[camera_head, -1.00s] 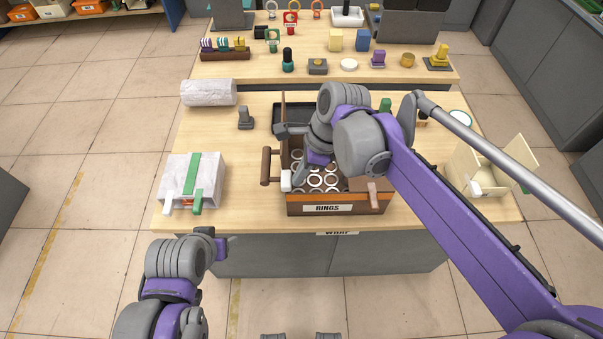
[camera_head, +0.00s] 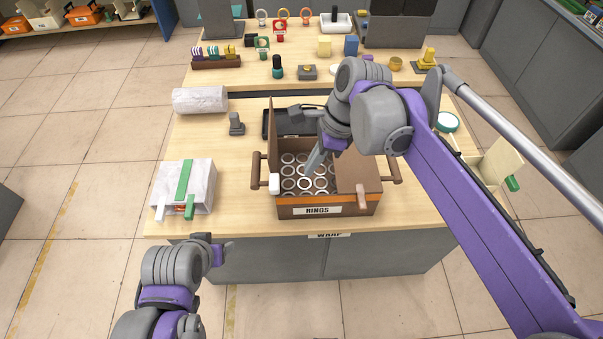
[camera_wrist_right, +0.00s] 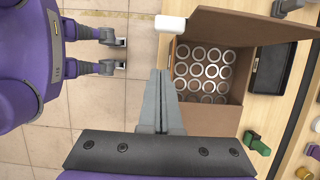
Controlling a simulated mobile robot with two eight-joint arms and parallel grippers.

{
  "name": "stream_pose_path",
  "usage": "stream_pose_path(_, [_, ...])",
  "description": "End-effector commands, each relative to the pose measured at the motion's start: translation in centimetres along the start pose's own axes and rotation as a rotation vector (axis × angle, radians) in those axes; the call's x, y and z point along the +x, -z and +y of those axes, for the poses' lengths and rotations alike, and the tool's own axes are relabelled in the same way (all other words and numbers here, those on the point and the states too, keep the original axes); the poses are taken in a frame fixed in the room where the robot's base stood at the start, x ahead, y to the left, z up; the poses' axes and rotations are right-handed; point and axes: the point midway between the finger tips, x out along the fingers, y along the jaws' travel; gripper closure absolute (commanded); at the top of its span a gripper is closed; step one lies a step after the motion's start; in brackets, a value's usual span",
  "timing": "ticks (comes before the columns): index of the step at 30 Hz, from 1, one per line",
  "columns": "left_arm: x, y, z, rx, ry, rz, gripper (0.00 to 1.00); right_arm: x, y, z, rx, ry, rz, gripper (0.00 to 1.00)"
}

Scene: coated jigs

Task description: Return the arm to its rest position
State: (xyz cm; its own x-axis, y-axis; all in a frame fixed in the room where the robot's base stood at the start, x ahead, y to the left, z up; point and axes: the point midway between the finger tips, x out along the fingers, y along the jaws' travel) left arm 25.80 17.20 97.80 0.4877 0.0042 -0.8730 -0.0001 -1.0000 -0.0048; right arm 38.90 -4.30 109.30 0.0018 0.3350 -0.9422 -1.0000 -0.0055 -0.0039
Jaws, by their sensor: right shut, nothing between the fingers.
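My right gripper (camera_head: 313,165) is over the brown box labelled RINGS (camera_head: 308,212), with its fingers closed together and nothing between them. In the right wrist view its two fingers (camera_wrist_right: 159,78) lie side by side at the near left edge of the box. My right arm reaches in from the right across the table and hides part of its right side.
The RINGS box has its flaps open and holds several rings (camera_head: 305,184). A wrapped parcel with a green strip (camera_head: 172,187) and a white roll (camera_head: 200,100) lie at the left. A dark tray (camera_head: 285,121) lies behind the box. A cream open box (camera_head: 497,167) stands at the right.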

Motion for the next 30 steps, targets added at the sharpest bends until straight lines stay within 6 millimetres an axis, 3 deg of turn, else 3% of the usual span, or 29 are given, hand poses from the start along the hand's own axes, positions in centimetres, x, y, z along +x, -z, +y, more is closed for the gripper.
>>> stream_pose_path(1, [-0.1,0.1,0.0,0.000,0.000,0.001,0.40,-1.4,-0.2,0.0,0.001,0.001,0.000,1.00])
stream_pose_path(6, [-0.2,0.3,0.0,0.000,0.000,0.002,0.40,-4.4,-0.5,0.0,0.001,0.000,0.000,1.00])
stream_pose_path(14, [-0.2,0.3,0.0,0.000,0.000,0.003,0.40,-6.2,-0.8,0.0,0.000,0.000,-0.001,1.00])
stream_pose_path(20, [-0.2,0.3,0.0,0.000,0.000,0.003,0.40,-6.1,-0.6,0.1,-0.015,0.006,0.003,1.00])
stream_pose_path(23, [-0.2,0.3,0.0,0.000,0.000,0.003,0.40,-5.5,0.6,0.9,-0.106,0.037,0.022,1.00])
stream_pose_path(26, [-0.2,0.3,0.0,0.000,0.000,0.003,0.40,-4.3,2.9,2.4,-0.302,0.096,0.074,1.00])
stream_pose_path(30, [-0.2,0.3,0.0,0.000,0.000,0.003,0.40,-1.4,7.4,5.6,-0.690,0.177,0.212,1.00])
